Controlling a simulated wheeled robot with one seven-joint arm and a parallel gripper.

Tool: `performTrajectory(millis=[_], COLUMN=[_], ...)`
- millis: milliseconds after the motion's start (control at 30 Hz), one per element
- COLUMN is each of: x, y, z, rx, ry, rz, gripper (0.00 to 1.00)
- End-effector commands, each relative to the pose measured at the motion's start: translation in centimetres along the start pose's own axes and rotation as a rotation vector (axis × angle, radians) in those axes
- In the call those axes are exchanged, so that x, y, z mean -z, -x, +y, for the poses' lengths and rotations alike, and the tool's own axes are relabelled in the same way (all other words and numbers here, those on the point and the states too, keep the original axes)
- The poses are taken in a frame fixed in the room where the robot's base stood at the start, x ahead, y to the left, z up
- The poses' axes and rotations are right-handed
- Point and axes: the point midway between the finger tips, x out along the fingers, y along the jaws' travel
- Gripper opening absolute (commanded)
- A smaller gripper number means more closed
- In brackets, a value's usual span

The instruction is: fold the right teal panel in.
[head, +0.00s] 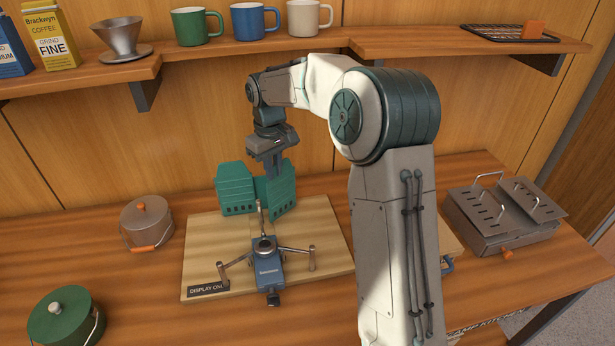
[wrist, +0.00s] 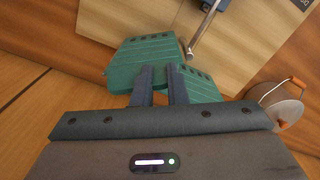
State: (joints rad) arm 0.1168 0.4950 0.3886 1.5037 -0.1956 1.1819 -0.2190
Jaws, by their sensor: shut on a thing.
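The teal windscreen stands upright on the wooden board, behind the small camp stove (head: 267,264). Its right teal panel (head: 283,190) is angled toward the front, on the stove's right side. The left teal panel (head: 235,190) spreads out to the left. My gripper (head: 270,172) reaches down from above and is shut on the right panel near its upper inner part. In the wrist view, the fingers (wrist: 160,84) straddle teal material; the right panel (wrist: 140,55) shows on the left and the left panel (wrist: 200,85) on the right. The fingers partly hide the join.
The board (head: 205,240) carries a "DISPLAY ONLY" sign (head: 207,289). A grey pot (head: 146,222) stands left, a green pot (head: 65,318) front left, and a metal grill stove (head: 500,215) right. A shelf (head: 390,42) with mugs runs behind my arm.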

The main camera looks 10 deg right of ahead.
Motion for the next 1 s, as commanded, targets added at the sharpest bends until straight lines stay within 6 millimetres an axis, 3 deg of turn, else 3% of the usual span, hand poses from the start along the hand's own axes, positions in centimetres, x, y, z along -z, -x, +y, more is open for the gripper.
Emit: performTrajectory(millis=[267, 633, 1000], x=[1.9, 2.2, 3.8], y=[0.3, 0.1, 0.1], z=[0.0, 0.1, 0.9], rx=[0.000, 0.000, -0.002], ry=[0.001, 0.000, -0.002], rz=[0.001, 0.001, 0.000], gripper=[0.00, 0.00, 0.00])
